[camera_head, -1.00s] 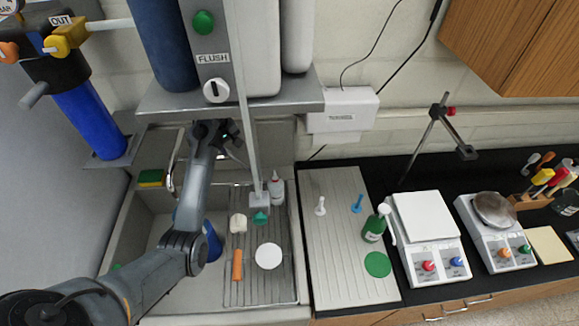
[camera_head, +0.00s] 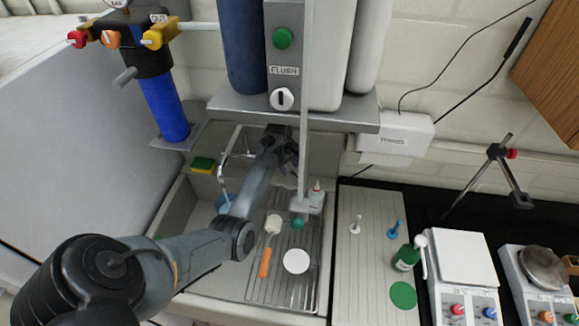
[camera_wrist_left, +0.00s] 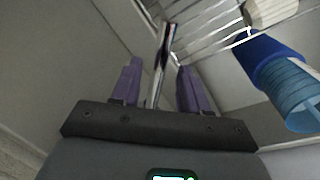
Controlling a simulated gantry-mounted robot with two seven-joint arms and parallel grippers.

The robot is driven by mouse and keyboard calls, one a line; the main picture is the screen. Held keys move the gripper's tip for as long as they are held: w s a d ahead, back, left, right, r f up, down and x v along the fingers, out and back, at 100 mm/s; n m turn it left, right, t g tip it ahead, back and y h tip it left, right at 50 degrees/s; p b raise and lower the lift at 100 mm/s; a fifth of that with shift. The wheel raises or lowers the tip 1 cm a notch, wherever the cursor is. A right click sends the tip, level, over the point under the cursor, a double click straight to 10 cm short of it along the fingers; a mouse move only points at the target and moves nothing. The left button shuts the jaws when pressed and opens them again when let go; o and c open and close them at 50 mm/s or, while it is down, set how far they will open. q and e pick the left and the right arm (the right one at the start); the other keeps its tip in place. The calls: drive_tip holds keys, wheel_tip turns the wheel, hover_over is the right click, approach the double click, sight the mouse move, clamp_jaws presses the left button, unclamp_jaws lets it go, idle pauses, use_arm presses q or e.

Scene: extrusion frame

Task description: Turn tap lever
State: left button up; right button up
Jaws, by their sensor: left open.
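The chrome tap (camera_head: 226,158) stands at the back left of the sink in the head view, its curved spout visible. Its lever cannot be made out clearly there. My left gripper (camera_head: 286,150) is at the back of the sink under the grey shelf, to the right of the spout, its fingers mostly hidden. In the left wrist view my left gripper (camera_wrist_left: 159,68) is open, with two purple fingers apart. A shiny chrome bar (camera_wrist_left: 163,48) shows between and beyond them; I cannot tell which tap part it is, or whether they touch. My right gripper is not in view.
The grey shelf (camera_head: 225,103) with tanks overhangs the sink. A drying rack (camera_head: 285,285) stands right of my arm. A blue ribbed object (camera_wrist_left: 290,95) is close on the right in the wrist view. A yellow-green sponge (camera_head: 203,164) lies on the left ledge.

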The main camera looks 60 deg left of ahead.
use_arm(q)
drive_tip(key=shift+w+f, duration=0.1)
drive_tip(key=shift+f, duration=0.35)
clamp_jaws()
